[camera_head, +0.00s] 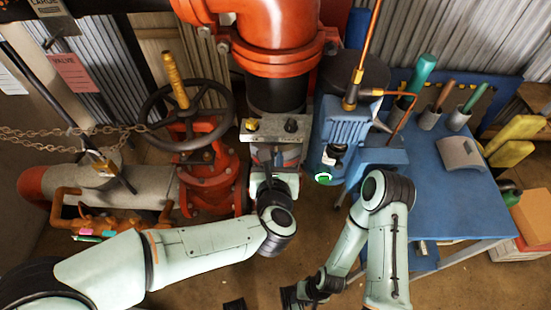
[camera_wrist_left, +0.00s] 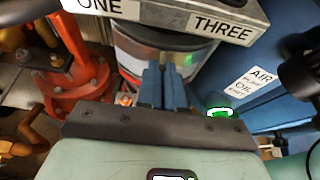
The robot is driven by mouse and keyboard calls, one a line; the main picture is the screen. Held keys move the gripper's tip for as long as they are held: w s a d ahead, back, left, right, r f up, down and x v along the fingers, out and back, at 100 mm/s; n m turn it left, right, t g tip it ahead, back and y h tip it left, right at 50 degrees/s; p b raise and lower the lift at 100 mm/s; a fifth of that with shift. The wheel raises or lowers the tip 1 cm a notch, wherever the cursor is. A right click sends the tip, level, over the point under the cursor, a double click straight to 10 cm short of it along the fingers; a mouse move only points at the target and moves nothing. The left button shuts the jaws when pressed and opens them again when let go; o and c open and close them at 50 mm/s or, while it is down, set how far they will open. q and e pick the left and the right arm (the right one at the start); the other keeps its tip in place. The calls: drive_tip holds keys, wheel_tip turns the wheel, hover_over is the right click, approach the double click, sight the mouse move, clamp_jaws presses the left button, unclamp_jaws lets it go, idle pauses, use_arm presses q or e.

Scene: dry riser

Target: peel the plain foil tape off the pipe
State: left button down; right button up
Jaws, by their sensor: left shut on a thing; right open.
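The upright pipe (camera_head: 275,95) is black in the middle, with a grey, shiny band (camera_head: 263,153) lower down. In the left wrist view a pale, shiny wrap (camera_wrist_left: 130,50) goes round the pipe behind my fingers; I cannot tell for sure which part is the plain foil tape. My left gripper (camera_head: 273,180) is at the front of the pipe below the metal bar. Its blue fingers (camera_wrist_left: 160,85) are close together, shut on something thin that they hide. My right gripper (camera_head: 290,297) is low at the bottom of the head view, away from the pipe, open.
A metal bar (camera_head: 275,128) marked ONE and THREE juts out just above my left gripper. A red valve with a black handwheel (camera_head: 185,110) stands left. A blue pump (camera_head: 342,125) and a blue workbench (camera_head: 450,200) stand right. A green-white ring (camera_head: 323,178) is near the pump.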

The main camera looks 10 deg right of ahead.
use_arm(q)
drive_tip(key=shift+s, duration=0.15)
drive_tip(key=s+a+b, duration=0.2)
drive_tip(key=s, duration=0.6)
drive_tip(key=shift+s+a, duration=0.2)
drive_tip(key=shift+a, duration=0.05)
idle(0.4)
idle(0.3)
